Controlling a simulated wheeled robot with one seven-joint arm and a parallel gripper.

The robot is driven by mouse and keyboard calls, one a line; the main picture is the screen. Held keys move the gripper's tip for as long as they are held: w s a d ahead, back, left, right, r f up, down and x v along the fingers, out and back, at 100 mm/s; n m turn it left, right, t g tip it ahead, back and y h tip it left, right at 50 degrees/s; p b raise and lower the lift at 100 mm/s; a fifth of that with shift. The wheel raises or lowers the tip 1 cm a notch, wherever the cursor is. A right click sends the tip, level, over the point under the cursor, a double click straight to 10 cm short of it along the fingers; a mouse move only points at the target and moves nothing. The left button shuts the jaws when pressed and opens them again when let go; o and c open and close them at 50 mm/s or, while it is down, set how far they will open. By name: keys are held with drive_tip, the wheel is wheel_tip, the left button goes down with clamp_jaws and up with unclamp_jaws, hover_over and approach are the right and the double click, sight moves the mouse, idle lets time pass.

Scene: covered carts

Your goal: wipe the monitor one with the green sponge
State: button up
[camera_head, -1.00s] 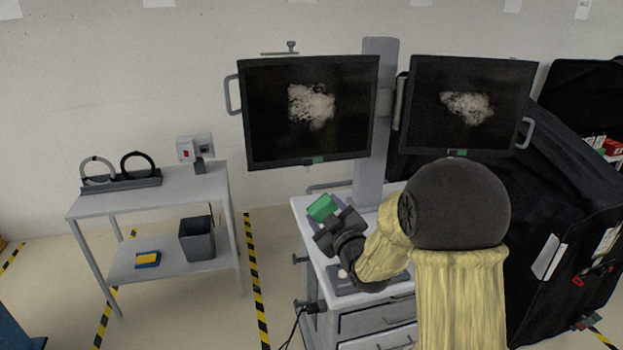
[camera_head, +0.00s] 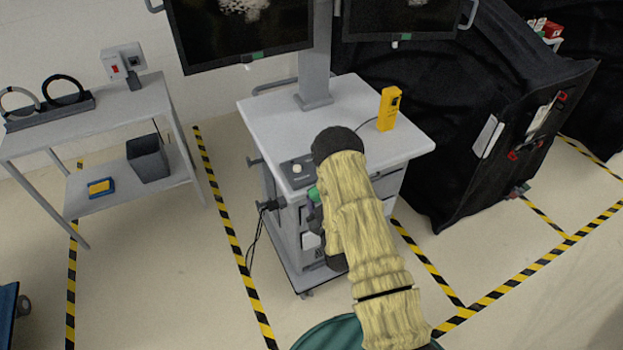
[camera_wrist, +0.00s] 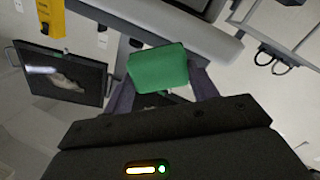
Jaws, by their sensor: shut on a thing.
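The left monitor (camera_head: 245,42) and the right monitor (camera_head: 400,24) hang on a grey column above the cart, both cut off by the top edge. Each dark screen shows part of a pale smudge. I cannot tell which is monitor one. One smudged monitor (camera_wrist: 62,78) shows tilted in the wrist view. The green sponge (camera_wrist: 157,68) is between the fingers of my gripper (camera_wrist: 160,92), which is shut on it. In the head view, the sponge (camera_head: 313,194) shows as a small patch beside the cart's front, apart from both monitors; my arm hides most of the gripper.
The white cart top (camera_head: 350,95) carries a yellow device (camera_head: 388,108) and a grey control box (camera_head: 299,172). A side table (camera_head: 110,103) with a dark bin (camera_head: 148,158) stands left. A black-covered cart (camera_head: 450,120) stands right. Floor between table and cart is clear.

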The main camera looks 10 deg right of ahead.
wheel_tip(320, 180, down, 6)
drive_tip(key=s+d+h, duration=0.1)
drive_tip(key=shift+d, duration=0.3)
drive_tip(key=shift+w+r+m, duration=0.25)
drive_tip(key=shift+r+m, duration=0.05)
drive_tip(key=shift+r, duration=0.5)
drive_tip(key=shift+d, duration=0.1)
